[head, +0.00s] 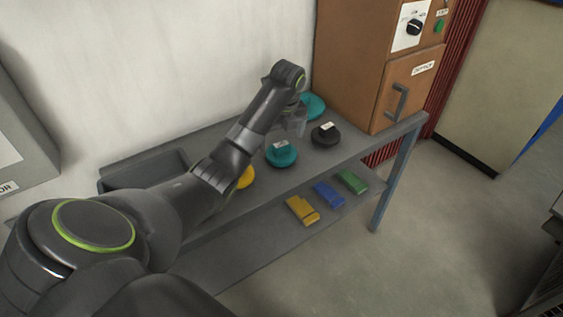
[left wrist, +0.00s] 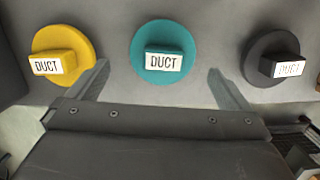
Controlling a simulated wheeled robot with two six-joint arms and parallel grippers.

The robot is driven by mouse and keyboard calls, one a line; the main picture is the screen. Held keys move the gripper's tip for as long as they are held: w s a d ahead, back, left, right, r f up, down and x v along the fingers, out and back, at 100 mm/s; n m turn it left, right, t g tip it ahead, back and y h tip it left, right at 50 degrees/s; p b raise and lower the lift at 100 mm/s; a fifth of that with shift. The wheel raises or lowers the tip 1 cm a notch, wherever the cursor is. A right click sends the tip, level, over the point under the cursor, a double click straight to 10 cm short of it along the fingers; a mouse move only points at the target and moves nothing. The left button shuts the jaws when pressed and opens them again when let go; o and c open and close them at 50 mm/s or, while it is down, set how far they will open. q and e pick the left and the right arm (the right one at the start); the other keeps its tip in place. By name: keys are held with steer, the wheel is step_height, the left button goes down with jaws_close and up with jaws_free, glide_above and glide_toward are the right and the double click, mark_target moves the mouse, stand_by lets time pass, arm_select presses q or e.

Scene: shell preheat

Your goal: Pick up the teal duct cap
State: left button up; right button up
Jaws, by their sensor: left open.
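The teal duct cap (head: 281,157) is a round disc with a raised grip and a white label, lying on the grey shelf's top (head: 225,207). In the left wrist view the teal duct cap (left wrist: 162,35) reads "DUCT" and lies ahead of the fingertips, roughly centred between them. My left gripper (head: 296,126) is open and empty, above the shelf top near the cap; its fingers also show in the left wrist view (left wrist: 158,70). A second teal round thing (head: 314,104) lies farther back, partly hidden by my gripper. My right gripper is not in view.
A black cap (head: 326,137) lies right of the teal one, a yellow cap (head: 246,178) left, partly behind my arm. A grey bin (head: 145,171) stands at the shelf's left. A brown cabinet (head: 357,70) stands at its right end. Yellow, blue and green blocks lie on the lower shelf.

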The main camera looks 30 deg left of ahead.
mark_target(282, 144)
arm_select(q)
steer(key=shift+w+a+f+b, duration=0.1)
steer(key=shift+f+b, duration=0.2)
steer(key=shift+f, duration=0.65)
steer(key=f, duration=0.2)
steer(key=f+p, duration=0.1)
steer(key=f, duration=0.1)
steer(key=shift+w+a, duration=0.2)
steer(key=shift+w, duration=0.1)
steer(key=shift+a+f, duration=0.1)
steer(key=shift+f, duration=0.4)
steer(key=c, duration=0.9)
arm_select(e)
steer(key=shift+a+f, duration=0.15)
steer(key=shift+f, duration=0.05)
arm_select(q)
steer(key=shift+r, duration=0.1)
steer(key=shift+c, duration=0.3)
step_height(282, 144, up, 7)
steer(key=shift+w+r+b, duration=0.15)
steer(key=shift+r+b, duration=0.05)
steer(key=shift+b, duration=0.1)
steer(key=shift+r+p, duration=0.65)
steer(key=shift+r, duration=0.05)
steer(key=shift+r+p, duration=0.6)
steer(key=shift+p, duration=0.05)
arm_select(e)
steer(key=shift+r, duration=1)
